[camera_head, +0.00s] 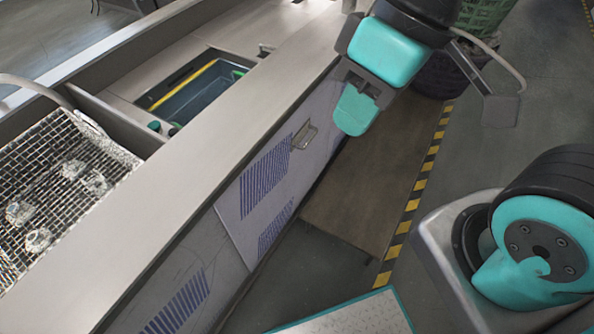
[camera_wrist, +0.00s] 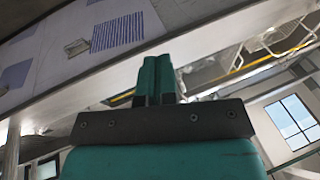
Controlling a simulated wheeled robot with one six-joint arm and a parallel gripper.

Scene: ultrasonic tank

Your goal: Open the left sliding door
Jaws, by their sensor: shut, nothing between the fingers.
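A pale sliding door panel (camera_head: 238,213) with blue striped vents is set in the front of the long tank unit. A small metal handle (camera_head: 304,135) is near its upper right end. The panel looks closed; whether it is the left door I cannot tell. My gripper (camera_head: 355,112) is shut and empty, to the right of the handle and apart from it. In the wrist view, my gripper's two teal fingers (camera_wrist: 156,72) are together, with nothing between them. The handle (camera_wrist: 77,47) also shows there beside a striped vent, up and left of the fingers.
The unit's metal top edge (camera_head: 190,165) runs above the door. A wire basket (camera_head: 60,180) is at the left and an open basin (camera_head: 195,90) behind the edge. A brown floor board (camera_head: 360,190) and a yellow-black stripe (camera_head: 413,205) lie in front. A green crate (camera_head: 486,18) is at the back.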

